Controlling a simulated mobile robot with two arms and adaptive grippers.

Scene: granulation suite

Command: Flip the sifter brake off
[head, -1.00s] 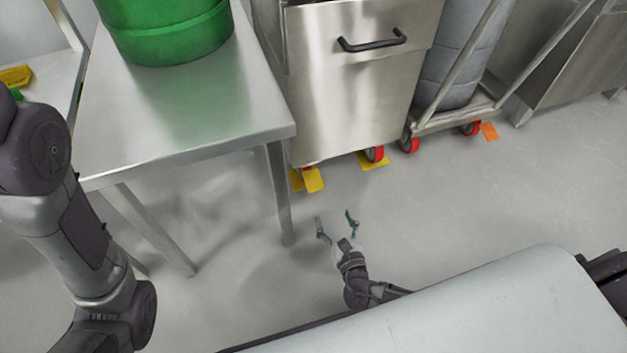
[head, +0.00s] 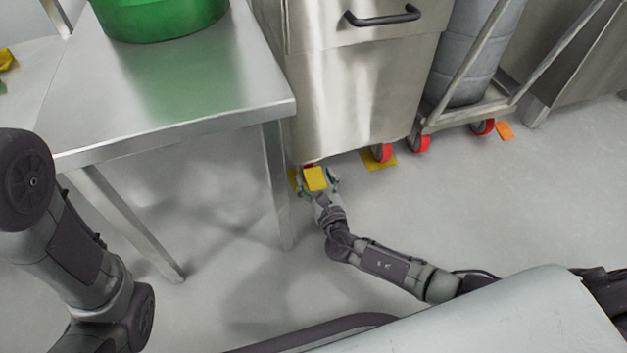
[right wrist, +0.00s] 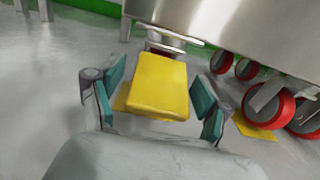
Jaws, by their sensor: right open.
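The sifter is the steel cabinet (head: 350,100) with a black handle, standing on red casters. A yellow brake pedal (head: 316,179) juts out at its lower left front corner. In the right wrist view the yellow pedal (right wrist: 159,84) is a flat, slightly tilted plate under the cabinet's edge. My right gripper (head: 318,183) is open, low at the pedal, with its teal-padded fingers on either side of it. In the right wrist view a gap shows between each finger and the pedal. My left arm shows at the left; its gripper is out of view.
A steel table (head: 180,90) with a green drum (head: 160,18) stands left of the sifter, its front leg (head: 277,185) close to my right gripper. Another yellow plate (head: 379,161) lies by a red caster (head: 381,152). A trolley with a grey drum (head: 480,55) is at right. Floor in front is clear.

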